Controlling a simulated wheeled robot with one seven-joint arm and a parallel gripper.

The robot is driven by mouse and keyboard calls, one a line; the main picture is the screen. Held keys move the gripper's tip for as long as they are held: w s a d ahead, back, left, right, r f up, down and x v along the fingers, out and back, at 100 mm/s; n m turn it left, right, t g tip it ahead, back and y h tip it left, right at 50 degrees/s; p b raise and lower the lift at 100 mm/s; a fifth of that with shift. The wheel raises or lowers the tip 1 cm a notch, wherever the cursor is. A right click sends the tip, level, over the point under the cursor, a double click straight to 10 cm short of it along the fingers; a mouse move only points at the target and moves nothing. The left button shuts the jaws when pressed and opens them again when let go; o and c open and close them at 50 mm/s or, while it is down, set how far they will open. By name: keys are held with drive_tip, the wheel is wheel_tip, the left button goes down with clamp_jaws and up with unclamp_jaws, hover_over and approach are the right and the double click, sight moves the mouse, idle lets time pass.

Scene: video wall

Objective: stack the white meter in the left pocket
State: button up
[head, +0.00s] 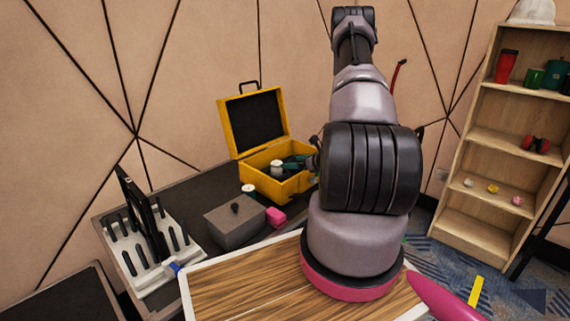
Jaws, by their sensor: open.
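The yellow case (262,188) stands open on the dark bench, its lid raised at the back. A small white round thing (276,168) shows inside the left part of the case, which looks like the left pocket. A second white piece with a dark top (248,190) is outside, at the case's front left, partly hidden by a grey box. Either could be the white meter; I cannot tell which. My gripper (293,163) appears as dark teal parts over the case, just right of the inner white thing. It is open. My arm hides the case's right end, and contact is unclear.
A grey box with a black knob (235,224) and a pink block (276,216) sit in front of the case. A white rack of dark upright pieces (135,255) stands at the left. A wooden shelf (500,140) is far right.

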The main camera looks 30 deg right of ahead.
drive_tip(key=s+a+r+n+g+y, duration=0.35)
drive_tip(key=a+r+n, duration=0.45)
drive_tip(key=r, duration=0.6)
drive_tip(key=s+a+r+n+g+y, duration=0.25)
drive_tip(key=s+a+r+n, duration=0.3)
drive_tip(key=a+r, duration=0.7)
drive_tip(key=s+a+r+n+h, duration=0.1)
drive_tip(key=s+r+n+h, duration=0.7)
drive_tip(key=s+r+n, duration=0.6)
drive_tip(key=s+r, duration=0.3)
drive_tip(key=s, duration=0.3)
drive_tip(key=shift+t+h, duration=0.3)
